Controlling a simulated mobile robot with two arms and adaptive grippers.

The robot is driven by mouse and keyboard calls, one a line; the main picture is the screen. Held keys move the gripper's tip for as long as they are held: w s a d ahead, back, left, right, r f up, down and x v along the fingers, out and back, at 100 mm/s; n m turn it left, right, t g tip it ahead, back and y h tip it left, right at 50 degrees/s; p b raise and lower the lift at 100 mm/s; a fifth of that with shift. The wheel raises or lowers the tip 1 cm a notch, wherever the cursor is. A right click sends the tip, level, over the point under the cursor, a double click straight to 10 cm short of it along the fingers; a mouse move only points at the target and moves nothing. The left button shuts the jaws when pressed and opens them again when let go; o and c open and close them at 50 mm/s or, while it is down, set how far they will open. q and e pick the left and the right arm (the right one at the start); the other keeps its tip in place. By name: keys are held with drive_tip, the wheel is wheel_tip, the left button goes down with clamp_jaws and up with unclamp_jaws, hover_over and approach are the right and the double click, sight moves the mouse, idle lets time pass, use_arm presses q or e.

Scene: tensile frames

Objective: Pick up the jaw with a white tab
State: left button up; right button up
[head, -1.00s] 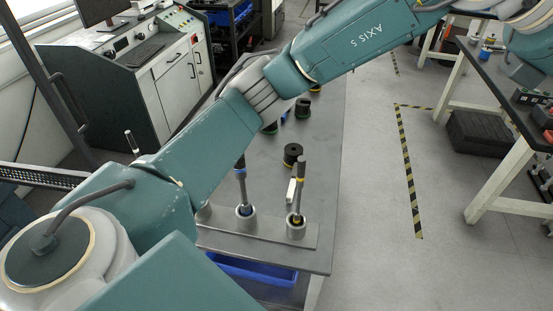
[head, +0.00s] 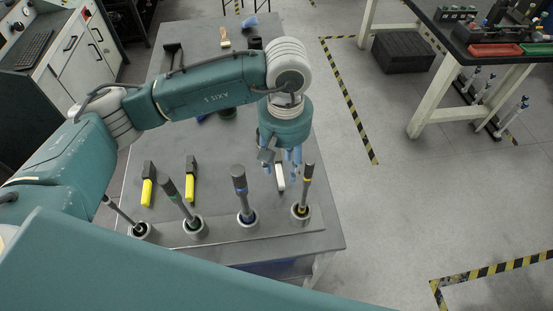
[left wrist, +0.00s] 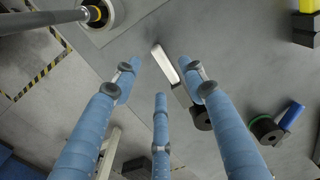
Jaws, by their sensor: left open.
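The jaw with a white tab (head: 280,179) lies on the grey table, just behind the row of sockets. In the left wrist view its white tab (left wrist: 164,62) lies between the upper finger ends, and its dark part is partly hidden by the right finger. My left gripper (head: 281,168) has blue fingers and points down above the table close to this jaw. In the left wrist view the fingers (left wrist: 160,85) are spread, open and with nothing between them. The gap in height to the jaw is hard to tell. My right gripper is not in view.
Two jaws with yellow tabs (head: 147,192) (head: 191,165) lie to the left. Several rods stand in round sockets along the front plate (head: 275,226); the yellow-banded one (head: 306,188) is close to my gripper. A black spool (left wrist: 266,130) shows in the left wrist view.

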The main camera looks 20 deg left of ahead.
sight(282, 176)
use_arm(q)
drive_tip(key=shift+f, duration=0.35)
drive_tip(key=shift+a+f, duration=0.15)
drive_tip(key=shift+f, duration=0.05)
drive_tip(key=f+p, duration=0.3)
drive_tip(key=f, duration=0.1)
drive_tip(key=shift+w+f+p, duration=0.1)
drive_tip(key=shift+w+p, duration=0.15)
drive_tip(key=shift+p, duration=0.1)
drive_tip(key=shift+f, duration=0.45)
drive_tip(key=shift+c, duration=0.3)
drive_tip(key=shift+w, duration=0.1)
clamp_jaws()
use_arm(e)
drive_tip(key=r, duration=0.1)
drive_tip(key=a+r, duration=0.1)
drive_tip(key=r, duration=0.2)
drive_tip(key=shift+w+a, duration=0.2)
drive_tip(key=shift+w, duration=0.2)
